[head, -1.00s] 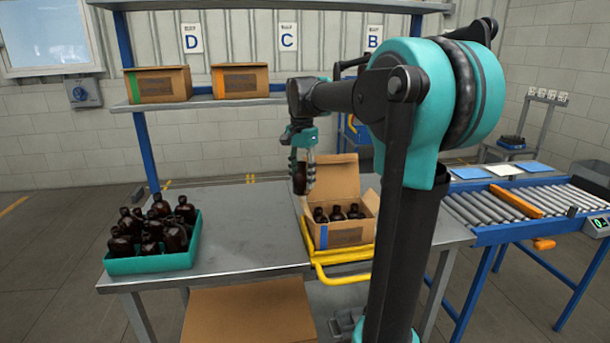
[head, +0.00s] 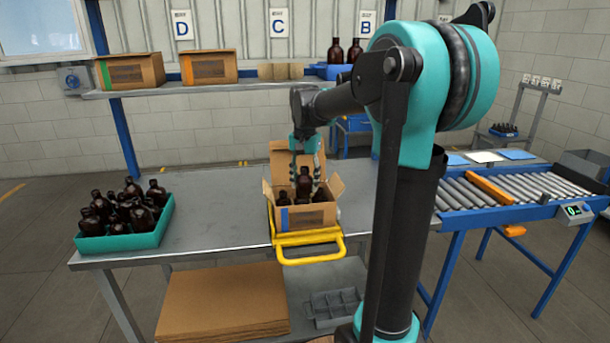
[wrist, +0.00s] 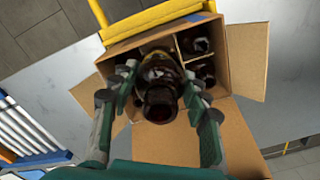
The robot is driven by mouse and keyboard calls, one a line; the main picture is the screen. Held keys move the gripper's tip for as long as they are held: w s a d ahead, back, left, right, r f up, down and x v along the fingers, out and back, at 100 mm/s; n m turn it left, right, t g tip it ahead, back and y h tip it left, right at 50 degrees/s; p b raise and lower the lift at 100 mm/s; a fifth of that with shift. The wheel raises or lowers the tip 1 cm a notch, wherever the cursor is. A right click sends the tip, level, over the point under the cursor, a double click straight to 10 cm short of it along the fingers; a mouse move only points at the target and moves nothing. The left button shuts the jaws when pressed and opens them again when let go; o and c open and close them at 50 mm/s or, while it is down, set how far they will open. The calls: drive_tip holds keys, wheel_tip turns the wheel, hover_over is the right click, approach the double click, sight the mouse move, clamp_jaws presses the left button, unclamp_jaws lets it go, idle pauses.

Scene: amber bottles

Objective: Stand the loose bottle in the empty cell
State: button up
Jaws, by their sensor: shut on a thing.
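My gripper (head: 306,168) is shut on an amber bottle (head: 304,183), with a finger on each side of it. The bottle is upright and its lower part is hidden inside the open cardboard box (head: 305,218). In the wrist view the held bottle (wrist: 160,85) covers much of the box's left side. Bottles (wrist: 195,46) stand in divided cells on the right there. The cell under the held bottle is hidden, so I cannot tell whether its base touches the box floor.
The box sits by a yellow tubular frame (head: 312,258) on the grey table. A teal tray (head: 125,241) of several amber bottles stands at the left, with bare table between. A roller conveyor (head: 500,188) is at the right. The box flaps stand open around the gripper.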

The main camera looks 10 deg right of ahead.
drive_tip(key=shift+f, duration=3.45)
drive_tip(key=shift+f, duration=0.35)
drive_tip(key=o, duration=1.3)
drive_tip(key=shift+c, duration=0.2)
